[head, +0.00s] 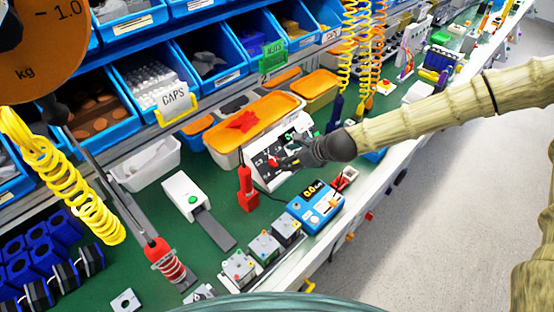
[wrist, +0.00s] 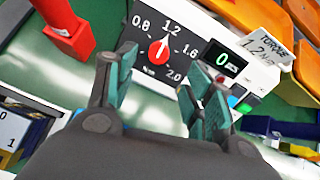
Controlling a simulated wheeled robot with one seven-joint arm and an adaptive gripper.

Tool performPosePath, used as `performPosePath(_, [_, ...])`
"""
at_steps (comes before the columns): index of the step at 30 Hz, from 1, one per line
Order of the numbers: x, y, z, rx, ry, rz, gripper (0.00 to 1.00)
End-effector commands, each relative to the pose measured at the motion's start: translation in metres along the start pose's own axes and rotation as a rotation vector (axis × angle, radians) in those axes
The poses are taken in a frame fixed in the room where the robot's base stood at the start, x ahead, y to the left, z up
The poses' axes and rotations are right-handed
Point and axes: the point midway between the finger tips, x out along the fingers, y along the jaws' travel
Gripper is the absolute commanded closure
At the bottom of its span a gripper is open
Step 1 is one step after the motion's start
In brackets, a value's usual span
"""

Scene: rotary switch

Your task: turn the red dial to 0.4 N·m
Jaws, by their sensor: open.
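The red dial (wrist: 158,50) sits on a black panel face (wrist: 187,62) in the wrist view. The labels 0.8, 1.2, 1.6 and 2.0 show around it. Its white pointer mark appears to point towards 1.2. The 0.4 label is not visible; my left finger covers that lower left side. My gripper (wrist: 167,52) is open, with one teal-padded finger on each side of the dial in the picture. Contact cannot be told. In the head view my gripper (head: 286,160) is in front of the white control box (head: 252,160) and hides much of its face.
A red tool (head: 246,188) stands left of the box. A blue meter (head: 316,206) stands in front. Orange-lidded tubs (head: 262,112) are behind.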

Motion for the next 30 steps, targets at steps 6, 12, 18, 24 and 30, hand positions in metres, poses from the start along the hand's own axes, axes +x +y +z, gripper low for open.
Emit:
performPosePath(6, [0.024, 0.001, 0.001, 0.000, 0.001, 0.003, 0.47])
performPosePath(12, [0.047, 0.001, 0.001, 0.000, 0.002, 0.002, 0.47])
performPosePath(18, [0.068, 0.001, 0.002, 0.000, 0.001, 0.002, 0.47])
performPosePath(24, [0.080, 0.001, 0.001, -0.002, 0.000, 0.002, 0.47])
performPosePath(30, [0.084, 0.001, 0.000, -0.001, 0.000, 0.001, 0.47])
